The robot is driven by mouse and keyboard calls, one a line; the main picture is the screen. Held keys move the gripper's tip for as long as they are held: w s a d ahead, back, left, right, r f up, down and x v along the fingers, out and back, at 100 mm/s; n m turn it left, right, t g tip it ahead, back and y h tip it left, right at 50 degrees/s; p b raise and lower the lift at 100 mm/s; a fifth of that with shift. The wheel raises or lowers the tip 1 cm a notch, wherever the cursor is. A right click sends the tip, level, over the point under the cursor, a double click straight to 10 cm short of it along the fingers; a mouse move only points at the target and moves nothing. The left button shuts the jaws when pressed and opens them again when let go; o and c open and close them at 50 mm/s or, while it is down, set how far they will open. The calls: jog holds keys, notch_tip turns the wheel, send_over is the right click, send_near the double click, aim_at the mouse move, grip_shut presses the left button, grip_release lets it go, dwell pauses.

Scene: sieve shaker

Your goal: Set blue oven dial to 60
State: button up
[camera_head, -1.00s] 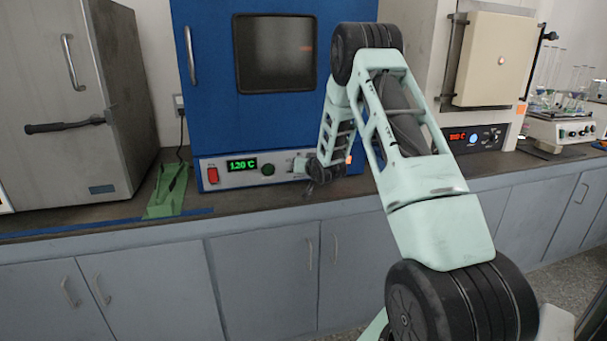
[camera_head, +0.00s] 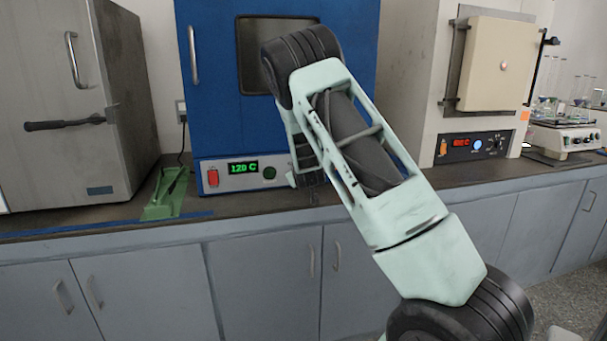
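The blue oven (camera_head: 215,90) stands on the counter. Its white lower panel carries a red switch (camera_head: 213,178), a green display (camera_head: 243,168) that seems to read 120 C, and a dark green round button (camera_head: 269,172). The panel right of this button is covered by my arm, and I cannot make out the dial. My gripper is mostly hidden behind my arm at the panel's right part. Only a small dark piece of the arm's end shows just above the counter edge. I cannot tell whether its fingers are open or touch the dial.
A grey cabinet (camera_head: 65,150) stands left, with a green item (camera_head: 166,195) between it and the oven. A beige furnace (camera_head: 500,65) with a red display and knobs stands right. Glassware on a white device (camera_head: 565,135) is further right.

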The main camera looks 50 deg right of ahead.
dwell(0.3)
jog(key=o, duration=1)
jog(key=shift+c, duration=0.2)
jog(key=shift+a, duration=0.1)
jog(key=v, duration=1.7)
jog(key=shift+s+p, duration=0.2)
jog(key=shift+p, duration=0.15)
jog(key=shift+a, duration=0.15)
